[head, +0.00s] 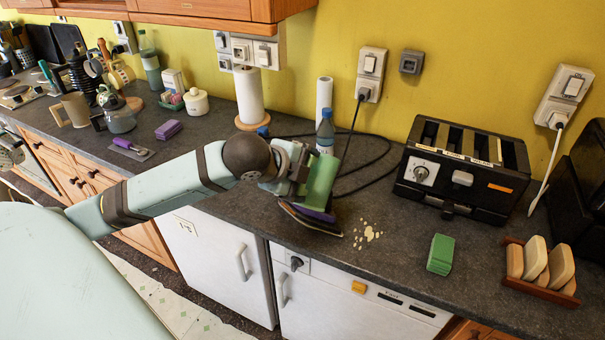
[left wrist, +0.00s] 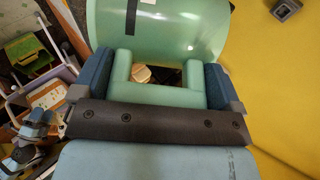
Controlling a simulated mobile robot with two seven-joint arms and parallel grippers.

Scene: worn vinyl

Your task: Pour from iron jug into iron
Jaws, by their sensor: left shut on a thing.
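The green jug (head: 323,180) is in my left gripper (head: 298,168), above the iron at the counter's middle. In the left wrist view the jug's rounded body (left wrist: 165,30) fills the top. The blue fingers of my left gripper (left wrist: 160,88) are shut on both sides of its green handle. The iron (head: 312,219), purple with a dark sole, sits on the counter just below the jug, partly hidden by jug and gripper. I cannot tell whether they touch, nor the jug's exact tilt or contents.
Pale spilled drops (head: 366,235) lie right of the iron. A blue-capped bottle (head: 325,132) and a black cable (head: 380,160) are behind it. A black toaster (head: 465,165), green block (head: 441,254) and bread rack (head: 541,290) stand at right. A paper roll (head: 248,97) stands behind my arm.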

